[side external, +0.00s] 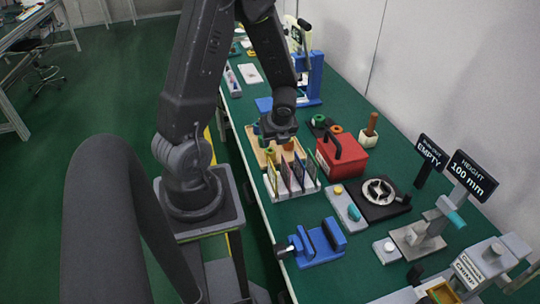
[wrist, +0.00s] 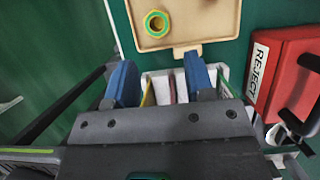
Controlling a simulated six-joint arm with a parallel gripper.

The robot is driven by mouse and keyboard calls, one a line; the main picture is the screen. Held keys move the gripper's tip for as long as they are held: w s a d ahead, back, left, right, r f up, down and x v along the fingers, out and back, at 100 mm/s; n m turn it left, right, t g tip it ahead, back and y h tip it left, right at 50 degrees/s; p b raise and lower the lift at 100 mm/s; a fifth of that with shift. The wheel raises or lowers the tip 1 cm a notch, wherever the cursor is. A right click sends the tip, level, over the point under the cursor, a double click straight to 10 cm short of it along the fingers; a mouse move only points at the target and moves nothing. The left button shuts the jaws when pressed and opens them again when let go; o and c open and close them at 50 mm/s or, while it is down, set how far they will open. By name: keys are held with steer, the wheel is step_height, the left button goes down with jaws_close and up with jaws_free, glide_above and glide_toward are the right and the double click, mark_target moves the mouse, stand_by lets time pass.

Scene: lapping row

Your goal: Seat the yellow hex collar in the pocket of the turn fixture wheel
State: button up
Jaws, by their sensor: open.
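My gripper (wrist: 161,82) is open in the wrist view, its two blue fingers apart with nothing held between them. In the side view my gripper (side external: 281,132) hangs over the tan tray (side external: 255,150) and the divider rack.
A divider rack (side external: 293,181) stands at the tray's near side. A red reject box (side external: 342,152) with a black handle is close on the right. A grey button box (side external: 347,207) sits beside the wheel base. A blue fixture (side external: 318,243) stands near the bench's front edge.

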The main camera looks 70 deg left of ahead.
mark_target(270, 150)
steer(key=x, duration=0.4)
steer(key=shift+f, duration=0.2)
steer(key=shift+a+x, duration=0.25)
steer(key=shift+x, duration=2.35)
steer(key=shift+s+r, duration=0.15)
steer(key=c, duration=0.7)
steer(key=shift+r, duration=0.2)
